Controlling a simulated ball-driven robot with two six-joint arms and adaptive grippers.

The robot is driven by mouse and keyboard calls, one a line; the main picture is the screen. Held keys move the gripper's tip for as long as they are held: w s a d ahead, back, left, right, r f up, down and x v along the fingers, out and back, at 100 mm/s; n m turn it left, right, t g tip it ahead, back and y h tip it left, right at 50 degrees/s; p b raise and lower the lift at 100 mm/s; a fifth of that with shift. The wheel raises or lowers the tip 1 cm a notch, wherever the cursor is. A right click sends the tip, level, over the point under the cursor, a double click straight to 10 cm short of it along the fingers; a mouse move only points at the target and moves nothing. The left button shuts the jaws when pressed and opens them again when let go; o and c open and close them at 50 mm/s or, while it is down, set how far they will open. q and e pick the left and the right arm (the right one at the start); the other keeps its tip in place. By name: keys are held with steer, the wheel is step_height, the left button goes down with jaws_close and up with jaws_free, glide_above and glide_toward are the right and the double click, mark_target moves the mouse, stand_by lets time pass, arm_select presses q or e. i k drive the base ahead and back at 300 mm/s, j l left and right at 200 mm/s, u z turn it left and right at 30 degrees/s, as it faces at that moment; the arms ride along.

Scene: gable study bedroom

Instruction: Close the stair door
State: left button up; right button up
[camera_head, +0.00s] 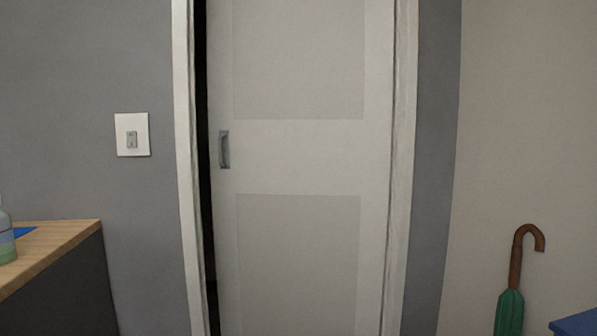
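The stair door (300,160) is a pale grey-white panel door in the middle of the head view. It nearly fills its white frame (183,130). A narrow dark gap (203,160) runs between the door's left edge and the left jamb, so the door stands slightly open. It looks like a sliding door. A small grey recessed handle (224,149) sits near its left edge. The foot of the door is out of view. Neither of my grippers shows in this view.
A wooden-topped dark cabinet (60,245) stands at the lower left with a bottle (6,240) on it. A light switch (132,134) is on the grey wall. A green umbrella (509,312) and a blue surface (577,324) are at the lower right. Nothing visible blocks the door.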

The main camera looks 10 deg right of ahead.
mark_target(300, 98)
steer(key=i+j+z, duration=0.1)
steer(key=i+z, duration=0.2)
steer(key=i, duration=0.2)
steer(key=i+j+z, duration=0.35)
steer(key=i+l, duration=0.1)
